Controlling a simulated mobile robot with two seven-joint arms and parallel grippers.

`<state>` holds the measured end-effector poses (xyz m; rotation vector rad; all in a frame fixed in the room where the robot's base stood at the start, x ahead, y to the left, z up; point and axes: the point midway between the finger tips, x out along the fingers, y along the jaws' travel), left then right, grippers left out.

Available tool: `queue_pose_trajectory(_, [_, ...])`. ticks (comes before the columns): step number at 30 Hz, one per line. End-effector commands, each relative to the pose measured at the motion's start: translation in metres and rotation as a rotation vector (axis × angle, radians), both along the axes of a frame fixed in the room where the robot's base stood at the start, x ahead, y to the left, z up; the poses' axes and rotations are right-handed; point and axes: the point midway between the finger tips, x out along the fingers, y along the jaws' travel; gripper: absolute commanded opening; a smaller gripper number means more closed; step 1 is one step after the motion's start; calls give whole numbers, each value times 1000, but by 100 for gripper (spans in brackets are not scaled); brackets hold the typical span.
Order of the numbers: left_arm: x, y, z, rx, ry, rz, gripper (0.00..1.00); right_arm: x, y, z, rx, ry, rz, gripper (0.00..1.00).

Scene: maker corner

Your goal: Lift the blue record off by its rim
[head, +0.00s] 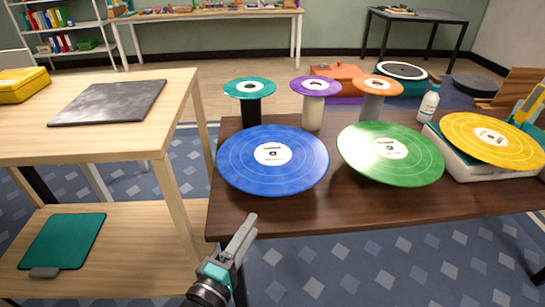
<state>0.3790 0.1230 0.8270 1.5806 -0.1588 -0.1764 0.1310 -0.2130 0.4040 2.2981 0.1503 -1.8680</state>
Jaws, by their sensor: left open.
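The blue record (295,177), a large disc with a white centre label, lies face up at the left front of the dark wooden table (345,215). What is under it is hidden. Its left rim reaches about the table's left edge and its right rim is close to a green record. My left gripper (246,228) is open and empty. In the picture it is below the blue record, at the table's front edge, apart from the rim. Its fingers point up and away, seen nearly edge-on. My right gripper is not in view.
A green record (415,165) is right of the blue one; a yellow record (480,135) is on a pale box-like base. Small teal (250,88), purple (315,86) and orange (384,85) discs top posts behind. A white bottle (429,104) stands near. A light wood table (120,140) is left.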

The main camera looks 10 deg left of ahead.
Motion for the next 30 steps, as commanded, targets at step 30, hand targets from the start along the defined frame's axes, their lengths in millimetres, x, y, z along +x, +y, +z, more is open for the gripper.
queue_pose_trajectory(30, [100,-23,5,-19,-10,-1,44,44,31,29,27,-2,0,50])
